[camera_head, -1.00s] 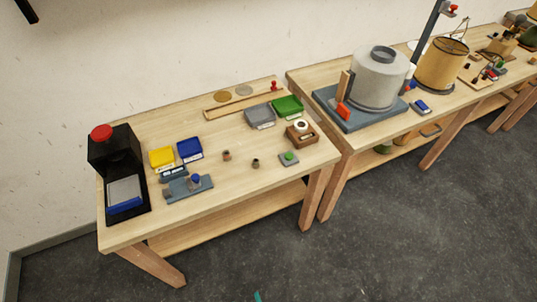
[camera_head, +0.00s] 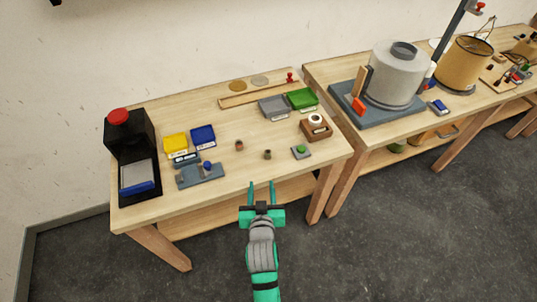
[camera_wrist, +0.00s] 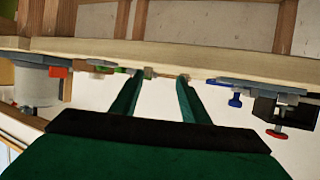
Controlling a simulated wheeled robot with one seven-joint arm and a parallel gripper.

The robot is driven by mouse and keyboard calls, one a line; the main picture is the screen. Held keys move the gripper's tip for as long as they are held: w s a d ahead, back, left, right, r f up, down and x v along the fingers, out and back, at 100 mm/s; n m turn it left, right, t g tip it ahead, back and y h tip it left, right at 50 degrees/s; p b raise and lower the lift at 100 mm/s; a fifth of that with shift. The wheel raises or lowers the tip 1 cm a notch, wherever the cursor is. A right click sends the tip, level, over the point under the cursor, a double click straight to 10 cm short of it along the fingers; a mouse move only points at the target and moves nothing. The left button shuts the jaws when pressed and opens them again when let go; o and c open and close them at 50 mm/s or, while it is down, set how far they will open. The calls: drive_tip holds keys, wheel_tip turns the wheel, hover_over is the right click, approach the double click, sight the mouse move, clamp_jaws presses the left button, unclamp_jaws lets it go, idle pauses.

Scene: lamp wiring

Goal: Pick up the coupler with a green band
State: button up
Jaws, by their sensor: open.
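Two small couplers stand upright on the near table: a reddish-brown one (camera_head: 239,146) and a darker one (camera_head: 267,154) to its right. Their bands are too small to read, so I cannot tell for sure which is green. My gripper (camera_head: 261,186) is open and empty at the table's front edge, its two green fingers pointing toward the table, nearer the darker coupler. In the wrist view, which looks upside down, the open fingers (camera_wrist: 155,84) frame a small blurred object at the table edge.
A blue-grey fixture (camera_head: 200,175) stands left of the couplers. A green-button box (camera_head: 301,151) and a wooden block with a white roll (camera_head: 316,127) stand to the right. Yellow (camera_head: 176,143), blue (camera_head: 203,136), grey (camera_head: 273,106) and green trays (camera_head: 302,98) lie behind.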

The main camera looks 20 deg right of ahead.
approach(268, 155)
drive_tip(key=shift+w+a+f+m+h, duration=0.15)
drive_tip(key=shift+w+a+m+h, duration=0.15)
drive_tip(key=shift+w+m, duration=0.1)
drive_tip(key=shift+g, duration=0.3)
drive_tip(key=x, duration=1)
drive_tip(key=shift+w+d, duration=0.25)
drive_tip(key=shift+w, duration=0.05)
drive_tip(key=shift+c, duration=0.5)
clamp_jaws()
